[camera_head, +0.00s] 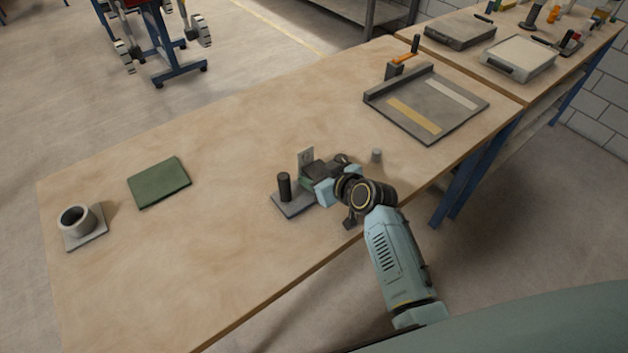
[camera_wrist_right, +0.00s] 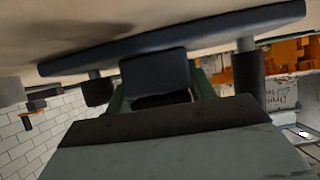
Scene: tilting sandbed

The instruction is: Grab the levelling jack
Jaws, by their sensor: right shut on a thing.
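The levelling jack (camera_head: 292,205) stands near the front edge of the wooden table, with a flat grey base, a black upright post and a small pale upright plate. My right gripper (camera_head: 317,181) reaches in from the right and is shut on its dark middle part, which the fingers partly hide. In the right wrist view, the dark base (camera_wrist_right: 190,38) of the jack runs across the top, with a dark block in front of the gripper (camera_wrist_right: 158,100). My left gripper is not in view.
A green pad (camera_head: 159,182) and a grey cup on a square plate (camera_head: 76,221) lie to the left. A small grey cylinder (camera_head: 376,155) stands behind my right wrist. A shallow grey tray (camera_head: 428,104) lies farther right.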

